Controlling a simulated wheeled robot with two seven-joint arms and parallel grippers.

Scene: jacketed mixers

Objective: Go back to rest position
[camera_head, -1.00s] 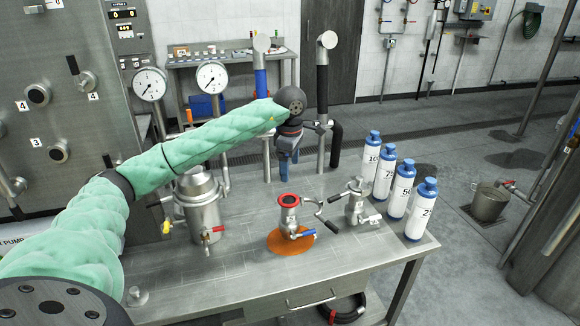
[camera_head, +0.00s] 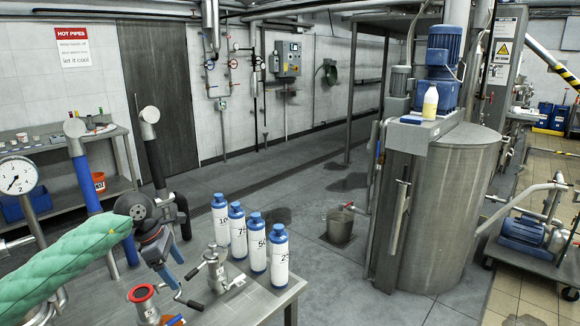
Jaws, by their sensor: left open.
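My left arm in its green sleeve comes in from the left edge. My left gripper (camera_head: 167,272) is open and points down above the steel bench (camera_head: 255,308), with nothing seen between its fingers. Below it stands a small steel vessel with a red rim (camera_head: 143,300), cut off by the bottom edge. A steel valve fitting with a handle (camera_head: 216,272) stands to the right of the gripper. My right gripper is out of view.
Several white bottles with blue caps (camera_head: 257,243) stand at the bench's right edge. Behind the gripper rise a blue-sleeved pipe (camera_head: 88,180) and a black-sleeved pipe (camera_head: 155,165). A bucket (camera_head: 340,226) and a large steel tank (camera_head: 455,210) stand right, across free floor.

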